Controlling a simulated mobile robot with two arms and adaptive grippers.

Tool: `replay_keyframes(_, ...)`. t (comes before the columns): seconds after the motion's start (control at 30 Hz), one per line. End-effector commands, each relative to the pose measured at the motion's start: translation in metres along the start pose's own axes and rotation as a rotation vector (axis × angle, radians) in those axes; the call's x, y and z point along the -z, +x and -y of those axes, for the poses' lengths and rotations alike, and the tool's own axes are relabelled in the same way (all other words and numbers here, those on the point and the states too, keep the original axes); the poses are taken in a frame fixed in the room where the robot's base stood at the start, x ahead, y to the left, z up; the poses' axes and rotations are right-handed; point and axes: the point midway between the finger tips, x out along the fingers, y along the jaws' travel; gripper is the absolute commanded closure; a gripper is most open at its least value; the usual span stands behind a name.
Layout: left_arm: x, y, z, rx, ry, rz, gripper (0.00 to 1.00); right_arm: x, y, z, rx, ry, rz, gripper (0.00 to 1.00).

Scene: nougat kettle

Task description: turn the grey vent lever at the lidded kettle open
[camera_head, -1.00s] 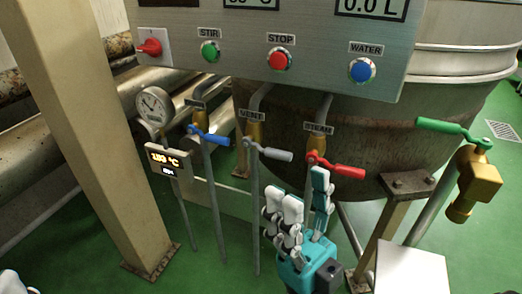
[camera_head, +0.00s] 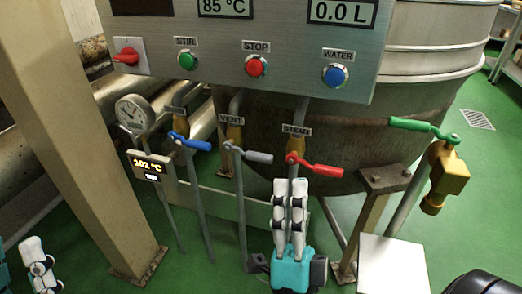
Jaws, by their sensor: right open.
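The grey vent lever (camera_head: 257,157) is on a vertical pipe under the VENT label. It points right and slightly down from its pivot. The lidded kettle (camera_head: 335,140) is behind it, partly hidden by the control panel. My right gripper (camera_head: 290,184) is open and empty, fingers pointing up. Its fingertips are below and right of the grey lever, just under the red steam lever (camera_head: 318,166); I see no contact with the grey lever. My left gripper (camera_head: 34,250) shows partly at the lower left, far from the lever; its opening is unclear.
A blue lever (camera_head: 192,141) is left of the grey one. A green lever (camera_head: 425,126) on a brass valve is at the right. The control panel (camera_head: 215,62) overhangs the levers. A beige post (camera_head: 75,140) stands left. Green floor is open at the right.

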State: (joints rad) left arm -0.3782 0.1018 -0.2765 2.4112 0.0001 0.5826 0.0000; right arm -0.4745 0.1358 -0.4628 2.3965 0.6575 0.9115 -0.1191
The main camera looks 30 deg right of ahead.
Motion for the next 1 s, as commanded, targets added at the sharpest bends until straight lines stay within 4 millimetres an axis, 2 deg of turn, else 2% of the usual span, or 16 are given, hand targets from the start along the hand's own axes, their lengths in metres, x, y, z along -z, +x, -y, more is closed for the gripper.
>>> replay_keyframes(0.1,-0.02,0.007,0.002,0.004,0.007,0.139,0.6,-0.019,-0.019,-0.03,-0.256,0.146,0.105,0.57)
replay_keyframes(0.2,-0.035,0.007,0.004,0.007,0.012,0.228,0.6,-0.034,-0.042,-0.049,-0.428,0.235,0.175,0.57)
replay_keyframes(0.33,-0.047,0.004,0.006,0.009,0.016,0.301,0.6,-0.048,-0.065,-0.061,-0.57,0.305,0.234,0.57)
replay_keyframes(0.47,-0.052,0.002,0.006,0.01,0.017,0.328,0.6,-0.055,-0.073,-0.067,-0.621,0.331,0.255,0.57)
replay_keyframes(0.67,-0.053,0.002,0.007,0.01,0.017,0.332,0.6,-0.063,-0.052,-0.08,-0.619,0.333,0.252,0.57)
replay_keyframes(1.0,-0.055,0.001,0.007,0.011,0.018,0.341,0.6,-0.088,0.006,-0.119,-0.616,0.333,0.252,0.57)
